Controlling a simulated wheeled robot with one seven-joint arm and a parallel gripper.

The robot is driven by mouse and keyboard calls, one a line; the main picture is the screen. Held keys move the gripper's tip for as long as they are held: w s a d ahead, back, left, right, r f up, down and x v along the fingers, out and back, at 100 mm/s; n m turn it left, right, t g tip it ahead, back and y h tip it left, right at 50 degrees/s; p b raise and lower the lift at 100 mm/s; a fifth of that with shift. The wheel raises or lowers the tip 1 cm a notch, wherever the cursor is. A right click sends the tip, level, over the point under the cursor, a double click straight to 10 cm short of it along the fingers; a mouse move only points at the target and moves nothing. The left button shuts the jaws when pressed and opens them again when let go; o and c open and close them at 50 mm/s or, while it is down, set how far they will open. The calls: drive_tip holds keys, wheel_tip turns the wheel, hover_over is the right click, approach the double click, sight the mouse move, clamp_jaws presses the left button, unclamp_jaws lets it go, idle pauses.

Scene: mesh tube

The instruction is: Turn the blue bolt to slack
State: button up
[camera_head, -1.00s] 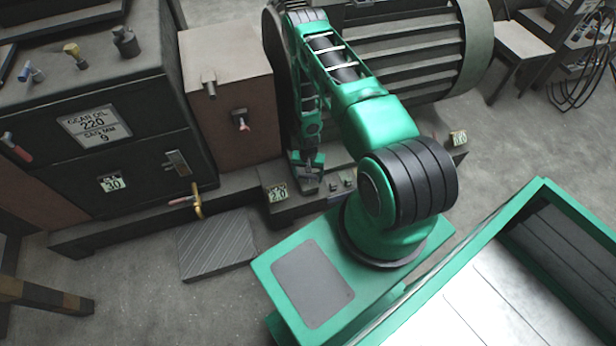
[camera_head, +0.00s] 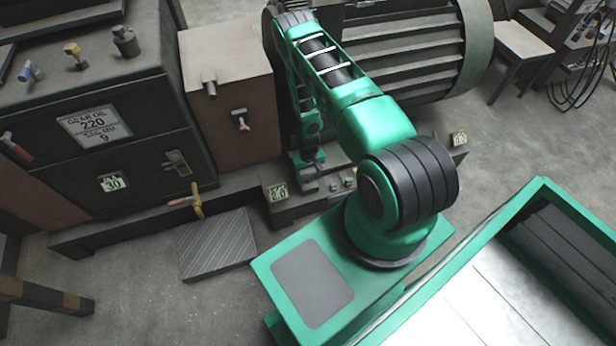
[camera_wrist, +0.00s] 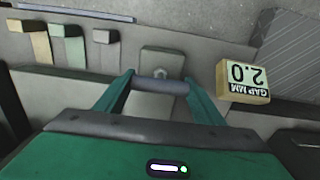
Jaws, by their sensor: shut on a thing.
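My gripper (camera_wrist: 160,95) has its two green fingers closed on the ends of a short grey-blue bar (camera_wrist: 160,86) in the wrist view. The bar lies across in front of a grey block (camera_wrist: 147,105) with a small hexagonal mark (camera_wrist: 161,73) on its far part. I cannot tell whether this bar is part of the blue bolt, and no bolt shank shows. In the head view my gripper (camera_head: 308,180) points down at the low dark base, and my own arm partly hides the spot.
A "GAP MM 2.0" plate (camera_wrist: 243,82) stands just right of my gripper in the wrist view. Several small blocks (camera_wrist: 68,45) stand to the left. In the head view, a yellow valve with a red handle (camera_head: 197,200) and a dark cabinet (camera_head: 95,130) lie left.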

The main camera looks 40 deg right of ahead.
sight(308, 175)
drive_tip(key=o, duration=1.1)
drive_tip(key=shift+c, duration=0.2)
drive_tip(key=shift+r, duration=0.1)
wheel_tip(308, 175, up, 11)
drive_tip(key=shift+f, duration=0.2)
